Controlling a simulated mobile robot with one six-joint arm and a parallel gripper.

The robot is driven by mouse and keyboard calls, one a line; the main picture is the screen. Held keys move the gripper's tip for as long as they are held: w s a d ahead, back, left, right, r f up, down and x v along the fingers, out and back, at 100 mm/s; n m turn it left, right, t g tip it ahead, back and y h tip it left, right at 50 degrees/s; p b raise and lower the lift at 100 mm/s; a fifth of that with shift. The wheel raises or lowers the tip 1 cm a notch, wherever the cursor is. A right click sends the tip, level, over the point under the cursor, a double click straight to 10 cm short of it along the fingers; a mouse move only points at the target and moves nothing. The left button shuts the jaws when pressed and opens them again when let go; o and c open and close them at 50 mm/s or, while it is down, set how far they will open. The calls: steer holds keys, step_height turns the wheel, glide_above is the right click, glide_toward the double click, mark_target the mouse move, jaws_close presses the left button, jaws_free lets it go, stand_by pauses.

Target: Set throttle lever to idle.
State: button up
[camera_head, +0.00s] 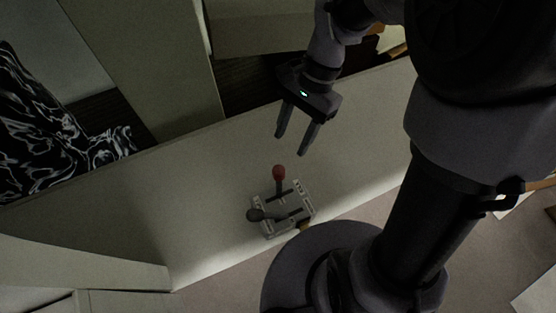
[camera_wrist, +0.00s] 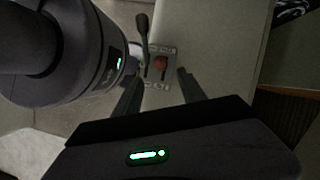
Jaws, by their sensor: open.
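A grey control box (camera_head: 291,222) with two levers sits on the pale console top. One lever has a red knob (camera_head: 279,171), the other a black knob (camera_head: 255,215) and leans to the left. Which one is the throttle lever, I cannot tell from any readable label. My gripper (camera_head: 289,146) is open and empty, above and beyond the red knob, apart from it. In the wrist view the red knob (camera_wrist: 161,63) shows between the fingertips, and the black-knobbed lever (camera_wrist: 143,35) stands to their upper left.
The pale console top (camera_head: 190,180) is clear around the box. Behind its far edge lie a dark recess and pale panels (camera_head: 140,60). A black-and-white patterned cloth or cushion (camera_head: 40,130) is at the left. My arm column stands close to the right of the box.

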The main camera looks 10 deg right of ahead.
mark_target(280, 167)
steer(key=b+x, duration=0.4)
steer(key=x, duration=0.7)
steer(key=shift+s+f, duration=0.1)
steer(key=shift+f, duration=0.15)
jaws_close()
stand_by(0.7)
